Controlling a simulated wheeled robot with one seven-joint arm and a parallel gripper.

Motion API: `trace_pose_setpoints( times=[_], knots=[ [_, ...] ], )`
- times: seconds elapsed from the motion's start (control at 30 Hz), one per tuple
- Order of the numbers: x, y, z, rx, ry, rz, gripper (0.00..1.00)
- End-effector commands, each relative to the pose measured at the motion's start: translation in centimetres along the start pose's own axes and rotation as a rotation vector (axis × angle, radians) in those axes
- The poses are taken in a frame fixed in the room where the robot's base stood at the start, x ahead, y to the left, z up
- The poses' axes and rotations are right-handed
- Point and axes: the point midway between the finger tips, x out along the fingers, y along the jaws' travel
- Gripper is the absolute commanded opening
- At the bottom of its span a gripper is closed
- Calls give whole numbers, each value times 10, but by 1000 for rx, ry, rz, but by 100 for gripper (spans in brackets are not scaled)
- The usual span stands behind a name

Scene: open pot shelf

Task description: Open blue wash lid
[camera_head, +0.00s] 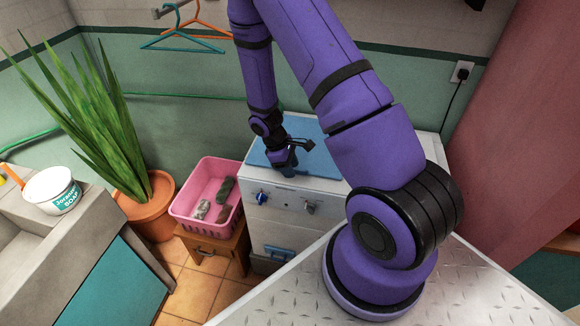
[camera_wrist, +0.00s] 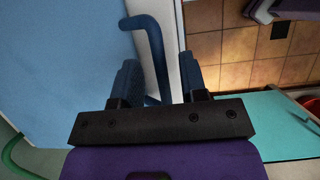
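The blue wash lid (camera_head: 312,132) lies flat and closed on top of the white washer (camera_head: 330,192). It fills the left of the wrist view (camera_wrist: 60,65). A dark blue curved handle (camera_wrist: 156,55) stands at the lid's edge. My gripper (camera_head: 293,160) is low over the lid's front edge, and the arm hides part of the lid. In the wrist view my gripper (camera_wrist: 159,72) is open, its two fingers apart. The handle runs down between the fingers, with visible room on both sides; I cannot tell whether it touches either finger.
A pink basket (camera_head: 205,198) with several items stands on a wooden stool left of the washer. A potted plant (camera_head: 105,125) and a counter with a white soap bucket (camera_head: 52,188) are further left. Hangers (camera_head: 188,35) hang on the back wall. A socket (camera_head: 461,72) is at right.

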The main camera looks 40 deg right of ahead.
Motion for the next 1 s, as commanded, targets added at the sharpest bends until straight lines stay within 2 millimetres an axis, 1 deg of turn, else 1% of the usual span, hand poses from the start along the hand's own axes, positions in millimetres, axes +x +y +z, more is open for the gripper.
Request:
trace_pose_setpoints(
  times=[0.13,0.17,0.2,0.27,0.3,0.33,0.57,0.73,0.87,1.0],
  knots=[
    [0,0,0,0,0,0,39],
    [0,0,0,0,0,0,37],
    [0,0,0,0,0,0,28],
    [0,0,0,0,0,0,14],
    [0,0,0,0,0,0,5],
    [0,0,0,0,0,0,0],
    [-1,0,0,0,1,-1,0],
    [-6,1,2,-5,2,-17,0],
    [-16,4,7,-15,3,-44,0],
    [-33,9,14,-33,5,-92,0]
  ],
)
